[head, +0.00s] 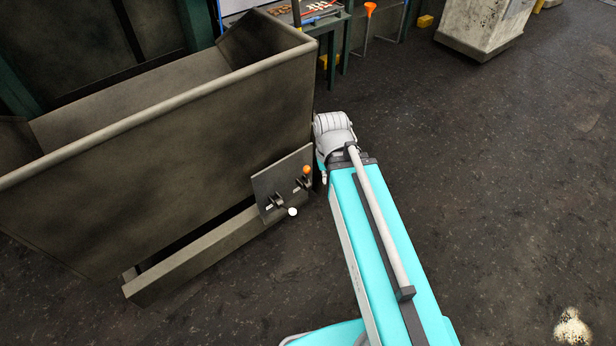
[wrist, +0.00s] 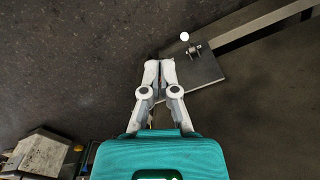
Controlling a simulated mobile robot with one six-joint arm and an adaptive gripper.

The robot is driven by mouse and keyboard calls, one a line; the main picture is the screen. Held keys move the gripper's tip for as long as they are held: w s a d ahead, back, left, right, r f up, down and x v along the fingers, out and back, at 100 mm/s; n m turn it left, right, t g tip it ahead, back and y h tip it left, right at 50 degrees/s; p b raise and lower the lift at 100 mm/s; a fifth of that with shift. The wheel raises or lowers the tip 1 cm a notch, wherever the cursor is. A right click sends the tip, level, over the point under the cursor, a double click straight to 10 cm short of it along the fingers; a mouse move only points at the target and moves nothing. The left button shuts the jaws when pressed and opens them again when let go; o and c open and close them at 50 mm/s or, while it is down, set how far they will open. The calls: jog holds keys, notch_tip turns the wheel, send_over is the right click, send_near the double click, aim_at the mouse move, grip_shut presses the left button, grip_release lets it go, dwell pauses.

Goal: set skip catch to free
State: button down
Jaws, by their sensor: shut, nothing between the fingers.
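The skip (head: 150,150) is a large brown-grey metal bin at the left in the head view. A grey panel (head: 268,187) on its lower right side carries two small levers with small unreadable labels. The upper right lever has an orange knob (head: 306,169); the lower left lever has a white knob (head: 292,212). I cannot tell which is the catch. In the wrist view, my gripper (wrist: 160,63) is shut and empty at the left end of the panel (wrist: 205,72). The white knob (wrist: 185,37) shows beyond the fingertips; the orange knob is not visible there and may be hidden by the fingers.
A metal rail (head: 185,262) runs along the skip's foot. Dark floor (head: 480,180) lies open to the right. A workbench with an orange funnel (head: 370,9) stands at the back, and a pale block (head: 480,28) at the top right.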

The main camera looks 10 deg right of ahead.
jog(key=c, duration=1)
grip_release()
jog(key=shift+w+f, duration=0.15)
jog(key=shift+o, duration=1)
jog(key=shift+w+f+b, duration=0.2)
jog(key=shift+w+b, duration=0.05)
jog(key=shift+b, duration=0.1)
jog(key=o, duration=0.5)
jog(key=shift+n+y, duration=0.3)
jog(key=shift+n, duration=0.4)
jog(key=w+f+b, duration=0.3)
jog(key=shift+w, duration=0.25)
jog(key=n+t+y+b, duration=0.25)
jog(key=n+b, duration=0.85)
jog(key=b, duration=1.1)
send_near(309, 168)
jog(key=shift+w+d+r+y, duration=0.1)
jog(key=shift+d+r+y, duration=0.35)
jog(key=shift+d+r, duration=0.25)
jog(key=shift+a+f, duration=0.15)
jog(key=b+x, duration=1.2)
jog(key=x, duration=0.1)
jog(key=shift+f, duration=0.3)
